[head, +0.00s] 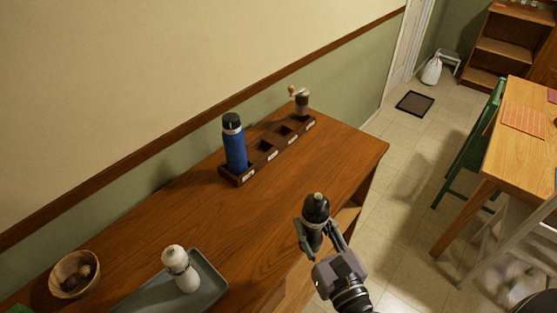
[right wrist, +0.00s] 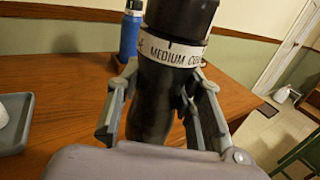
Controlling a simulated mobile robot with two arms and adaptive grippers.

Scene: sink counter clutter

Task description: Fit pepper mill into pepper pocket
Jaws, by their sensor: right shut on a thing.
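The black pepper mill (head: 316,210) is upright, or nearly so, in my right gripper (head: 320,236), near the counter's front edge. In the right wrist view, the mill (right wrist: 158,100) has a pale band reading "MEDIUM CO…", and the fingers close on its waist below the band. The dark wooden rack (head: 257,168) stands on the counter farther back and to the left, apart from the mill. Its two middle pockets (head: 265,146) look empty. Small white labels mark its front, too small to read. My left gripper is out of view.
A blue bottle (head: 235,150) fills the rack's near pocket, and a hand grinder (head: 301,104) its far one. A white mill (head: 181,268) stands on a grey tray (head: 212,283). A wooden bowl (head: 62,273) is at left. The counter before the rack (head: 250,215) is clear.

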